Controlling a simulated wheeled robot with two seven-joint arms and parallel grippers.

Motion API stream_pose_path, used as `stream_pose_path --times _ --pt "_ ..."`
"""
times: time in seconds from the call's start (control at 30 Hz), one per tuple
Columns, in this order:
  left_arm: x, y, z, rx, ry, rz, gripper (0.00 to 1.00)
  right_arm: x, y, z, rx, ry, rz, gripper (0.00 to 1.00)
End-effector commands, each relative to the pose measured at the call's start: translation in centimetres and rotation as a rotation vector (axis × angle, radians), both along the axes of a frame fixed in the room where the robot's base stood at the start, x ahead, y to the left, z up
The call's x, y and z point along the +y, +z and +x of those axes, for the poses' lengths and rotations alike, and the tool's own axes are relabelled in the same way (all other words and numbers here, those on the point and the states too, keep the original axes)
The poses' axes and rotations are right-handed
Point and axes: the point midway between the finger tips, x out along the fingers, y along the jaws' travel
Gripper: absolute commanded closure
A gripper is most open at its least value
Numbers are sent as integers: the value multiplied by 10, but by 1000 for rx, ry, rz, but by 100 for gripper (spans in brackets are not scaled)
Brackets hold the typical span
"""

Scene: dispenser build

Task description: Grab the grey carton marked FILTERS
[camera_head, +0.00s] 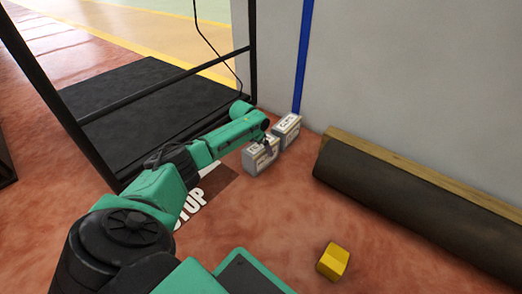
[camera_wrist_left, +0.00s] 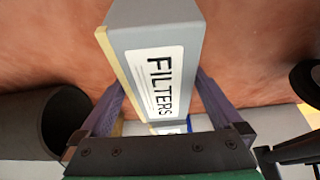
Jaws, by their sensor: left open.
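A grey carton marked FILTERS (camera_wrist_left: 150,75), with a white label and a yellowish edge, fills the middle of the left wrist view. In the head view, a grey carton (camera_head: 256,164) stands on the red floor by the wall, partly behind my left gripper. It appears to be this one, though its lettering is too small to read there. My left gripper (camera_head: 269,143) is open at the carton. In the left wrist view its fingers (camera_wrist_left: 158,95) stand on either side of the carton; whether they touch it I cannot tell. My right gripper is not in view.
A second grey labelled carton (camera_head: 287,131) stands close behind the first, near the wall. A yellow block (camera_head: 333,261) sits on open floor. A black frame (camera_head: 150,94) stands left.

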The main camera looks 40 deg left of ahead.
Motion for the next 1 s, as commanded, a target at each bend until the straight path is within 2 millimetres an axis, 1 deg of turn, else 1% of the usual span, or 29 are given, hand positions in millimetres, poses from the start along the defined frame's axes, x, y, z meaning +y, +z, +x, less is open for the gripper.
stream_pose_path --times 0.67,0.7,0.77,0.8,0.87,0.9,0.93,0.97,1.0 --pt "0 -5 0 1 0 0 0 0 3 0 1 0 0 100" --pt "0 -5 0 1 0 0 4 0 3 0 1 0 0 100" --pt "0 -5 0 1 0 0 27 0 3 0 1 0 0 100" --pt "0 -5 0 1 0 0 42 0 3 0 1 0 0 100" --pt "0 -5 0 1 0 0 65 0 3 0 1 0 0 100" --pt "0 -5 0 1 0 0 80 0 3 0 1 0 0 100" --pt "0 -5 0 1 0 0 92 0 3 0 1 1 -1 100" --pt "0 -5 0 1 0 0 100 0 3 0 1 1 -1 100" --pt "0 -5 0 1 0 0 100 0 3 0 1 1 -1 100"
